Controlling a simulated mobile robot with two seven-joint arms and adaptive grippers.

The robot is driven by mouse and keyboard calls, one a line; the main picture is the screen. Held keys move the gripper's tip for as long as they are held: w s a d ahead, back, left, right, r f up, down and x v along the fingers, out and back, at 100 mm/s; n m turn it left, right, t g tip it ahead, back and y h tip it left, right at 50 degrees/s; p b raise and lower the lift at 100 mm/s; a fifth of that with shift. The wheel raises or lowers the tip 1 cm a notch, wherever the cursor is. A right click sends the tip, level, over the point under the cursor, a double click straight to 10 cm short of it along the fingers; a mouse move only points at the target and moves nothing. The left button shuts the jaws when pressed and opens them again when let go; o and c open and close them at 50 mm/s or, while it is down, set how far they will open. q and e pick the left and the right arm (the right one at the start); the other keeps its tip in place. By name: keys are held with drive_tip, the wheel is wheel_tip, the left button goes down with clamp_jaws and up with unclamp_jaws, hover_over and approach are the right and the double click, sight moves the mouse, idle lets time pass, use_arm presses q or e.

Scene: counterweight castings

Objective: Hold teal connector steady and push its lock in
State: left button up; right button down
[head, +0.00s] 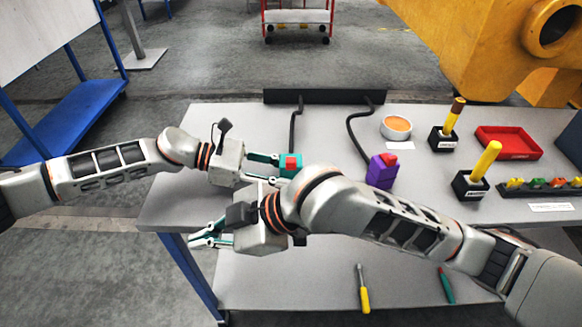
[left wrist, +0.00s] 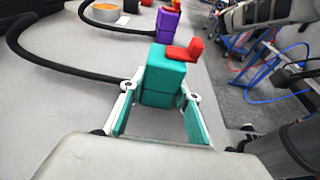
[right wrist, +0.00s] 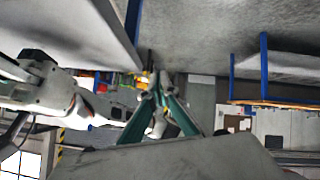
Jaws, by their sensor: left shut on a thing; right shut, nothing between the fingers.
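The teal connector (head: 286,172) stands on the bench with a black cable. It also shows in the left wrist view (left wrist: 160,76). Its red lock (left wrist: 186,51) sits on top and sticks out past one side; it shows in the head view (head: 292,161) too. My left gripper (head: 276,165) is shut on the teal connector, one finger on each side, also in the left wrist view (left wrist: 158,108). My right gripper (head: 200,238) is shut and empty, at the bench's front left, pointing left away from the connector. My right arm passes close in front of the connector.
A purple connector (head: 381,173) with a red lock stands to the right. Behind are an orange-filled bowl (head: 396,128), yellow-handled tools in black blocks (head: 470,186) and a red tray (head: 508,142). A screwdriver (head: 363,290) lies on the lower shelf.

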drive_tip(key=s+d+r+n+t+h, duration=0.1)
drive_tip(key=s+d+r+n+h, duration=0.2)
drive_tip(key=s+r+n+h, duration=0.35)
drive_tip(key=w+d+r+n+t+h, duration=0.2)
drive_tip(key=w+d+r+n+t, duration=0.1)
drive_tip(key=d, duration=0.3)
drive_tip(key=w+d+r+n+t+h, duration=0.2)
drive_tip(key=w+d+r+n+t, duration=0.1)
drive_tip(key=d, duration=0.4)
drive_tip(key=w+n+t, duration=0.1)
drive_tip(key=n, duration=0.1)
drive_tip(key=shift+w+r+n, duration=0.15)
drive_tip(key=shift+r+n, duration=0.2)
drive_tip(key=shift+r, duration=0.05)
drive_tip(key=shift+f, duration=0.1)
approach(291, 169)
drive_tip(key=shift+x, duration=2.9)
